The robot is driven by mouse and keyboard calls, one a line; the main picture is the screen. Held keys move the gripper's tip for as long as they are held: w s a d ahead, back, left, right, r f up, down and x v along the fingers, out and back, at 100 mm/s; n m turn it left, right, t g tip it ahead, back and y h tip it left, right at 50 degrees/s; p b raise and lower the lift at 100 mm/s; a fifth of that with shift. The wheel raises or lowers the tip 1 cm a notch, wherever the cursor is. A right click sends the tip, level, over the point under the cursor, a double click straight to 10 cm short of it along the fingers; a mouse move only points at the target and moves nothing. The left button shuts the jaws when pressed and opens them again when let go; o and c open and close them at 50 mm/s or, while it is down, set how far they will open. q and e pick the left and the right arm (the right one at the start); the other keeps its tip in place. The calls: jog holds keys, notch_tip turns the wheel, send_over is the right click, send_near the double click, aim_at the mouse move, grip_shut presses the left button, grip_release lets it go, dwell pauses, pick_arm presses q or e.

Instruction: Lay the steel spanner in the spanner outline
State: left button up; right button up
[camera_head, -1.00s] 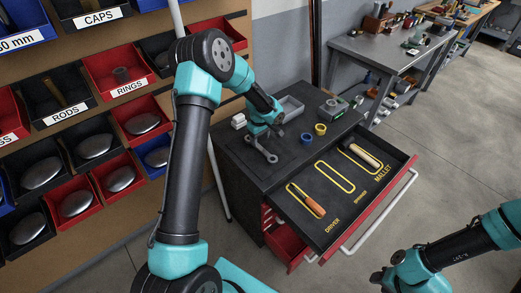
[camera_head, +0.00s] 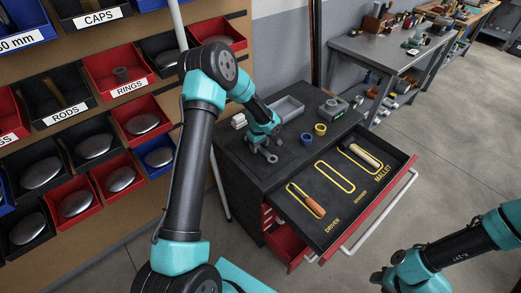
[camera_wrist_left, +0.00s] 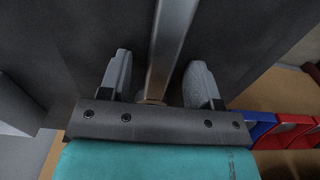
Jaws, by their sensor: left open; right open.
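The steel spanner (camera_head: 271,158) lies on top of the dark tool cabinet, partly hidden by my left gripper (camera_head: 262,147). In the left wrist view the spanner's bright shaft (camera_wrist_left: 172,45) runs between the two open fingers (camera_wrist_left: 158,75), with a gap on each side. The empty yellow spanner outline (camera_head: 335,177) is in the open drawer, between the driver and mallet outlines. My right gripper (camera_head: 379,278) is at the bottom right, away from the cabinet.
An orange-handled driver (camera_head: 307,202) and a mallet (camera_head: 363,155) lie in their drawer outlines. A grey tray (camera_head: 287,107), blue and yellow rings (camera_head: 306,138) and a small fixture (camera_head: 333,108) stand on the cabinet top. Bins line the left wall.

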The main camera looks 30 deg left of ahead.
dwell(0.3)
pick_arm(q)
grip_shut()
dwell(0.4)
